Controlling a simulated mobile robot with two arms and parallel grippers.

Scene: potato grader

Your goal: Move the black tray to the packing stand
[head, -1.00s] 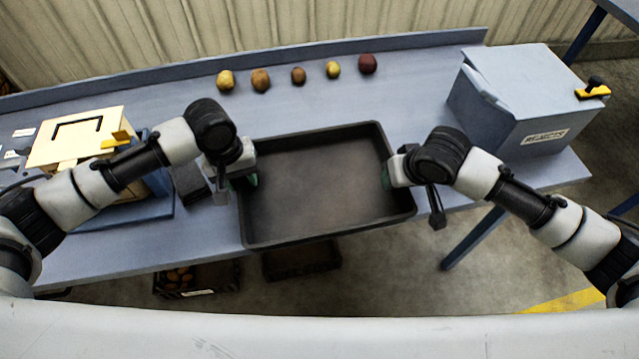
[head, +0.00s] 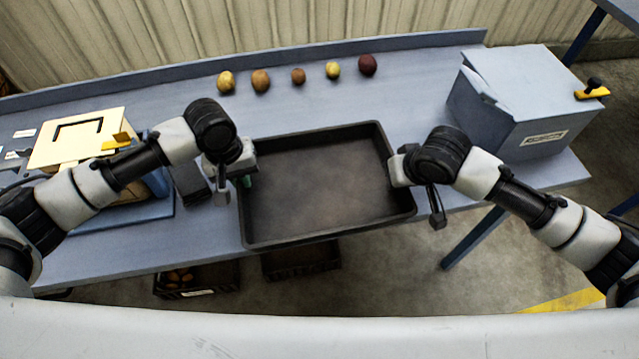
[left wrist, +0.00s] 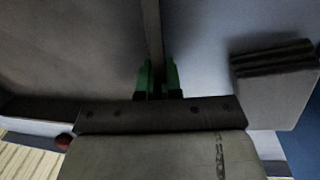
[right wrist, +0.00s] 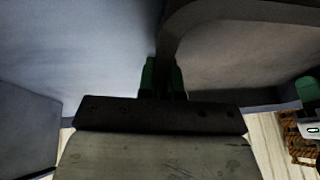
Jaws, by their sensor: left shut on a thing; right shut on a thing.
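The black tray (head: 320,190) is empty and sits at the front of the blue-grey bench, its near edge reaching past the bench's front edge. My left gripper (head: 246,180) is at the tray's left wall; in the left wrist view its green fingers (left wrist: 158,80) are shut on that wall. My right gripper (head: 388,174) is at the right wall; in the right wrist view its green fingers (right wrist: 163,78) are shut on the rim there. I cannot tell whether the tray touches the bench. I cannot identify the packing stand for certain.
Several potatoes (head: 298,76) lie in a row behind the tray. A grey box (head: 515,100) stands on the bench at right, a cream-lidded box (head: 75,140) at left. Dark crates (head: 300,261) are below the bench. Bare bench (head: 425,90) shows between tray and grey box.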

